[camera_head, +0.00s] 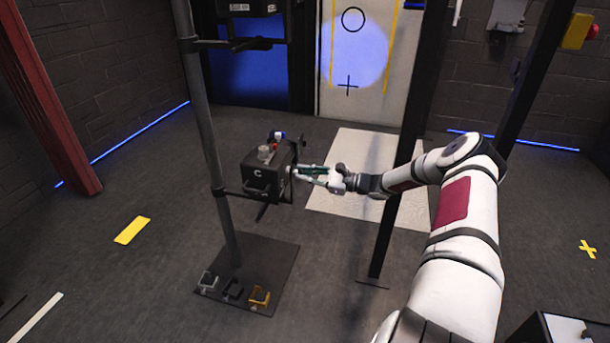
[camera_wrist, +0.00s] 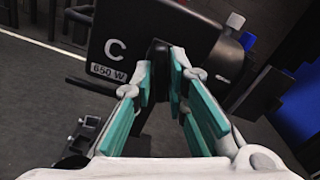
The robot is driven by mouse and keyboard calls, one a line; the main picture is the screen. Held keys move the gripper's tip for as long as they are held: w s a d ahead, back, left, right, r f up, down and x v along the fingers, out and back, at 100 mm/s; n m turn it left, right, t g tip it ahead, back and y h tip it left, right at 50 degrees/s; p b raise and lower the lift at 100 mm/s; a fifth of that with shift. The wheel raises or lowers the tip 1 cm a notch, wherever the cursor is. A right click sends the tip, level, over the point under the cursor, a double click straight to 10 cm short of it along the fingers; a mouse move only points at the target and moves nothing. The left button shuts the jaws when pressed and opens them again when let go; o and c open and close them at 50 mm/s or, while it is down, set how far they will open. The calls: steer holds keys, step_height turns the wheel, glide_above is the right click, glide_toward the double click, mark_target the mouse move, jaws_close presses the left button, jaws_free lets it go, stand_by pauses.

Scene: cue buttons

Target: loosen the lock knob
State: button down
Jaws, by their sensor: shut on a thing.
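The lock knob (camera_wrist: 158,56) is a small dark knob on the side of a black lamp housing (camera_wrist: 120,38) marked "C" and "650 W". My gripper (camera_wrist: 163,78) has its teal-padded fingers on either side of the knob, shut on it. In the head view the lamp housing (camera_head: 256,180) hangs beside a grey upright pole, and my gripper (camera_head: 298,173) reaches its right side from the right. The knob is mostly hidden there by the fingers.
The grey pole (camera_head: 209,130) stands on a dark base plate (camera_head: 240,290) carrying several small clamps. A dark post (camera_head: 400,170) rises close to my forearm. A pale mat (camera_head: 345,150) lies on the floor behind. A lit door (camera_head: 355,60) stands at the back.

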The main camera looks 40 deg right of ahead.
steer(key=shift+d, duration=0.1)
stand_by(0.3)
steer(key=c, duration=1.7)
jaws_free()
steer(key=v, duration=1.2)
